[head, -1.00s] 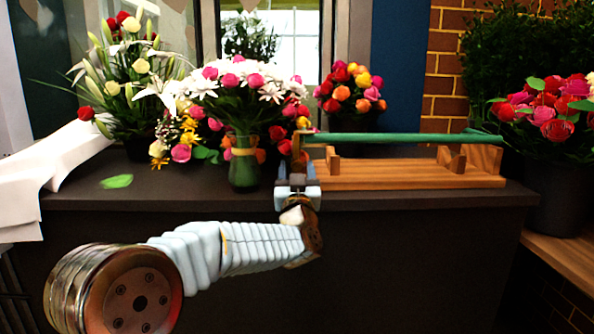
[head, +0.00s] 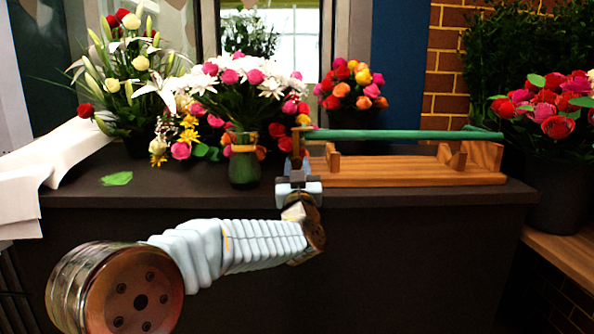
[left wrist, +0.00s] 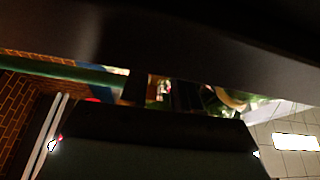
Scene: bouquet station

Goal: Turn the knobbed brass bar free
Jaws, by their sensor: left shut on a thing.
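The brass bar (head: 296,141) stands upright at the left end of a green rod (head: 400,134) in the head view. The rod lies level over a wooden stand (head: 410,176) with upright supports. My left gripper (head: 298,176) is at the bar's lower part, shut on it, and hides its lower end. I cannot clearly make out the bar's knob. In the left wrist view, dark gripper parts fill much of the picture, and the green rod (left wrist: 62,69) shows at upper left. My right gripper is in neither view.
A green glass vase (head: 243,168) of flowers stands close left of my left gripper. More bouquets stand behind it. White paper (head: 50,165) and a loose leaf (head: 117,178) lie at the left of the dark counter (head: 190,194). A dark bucket of roses (head: 557,195) stands at right.

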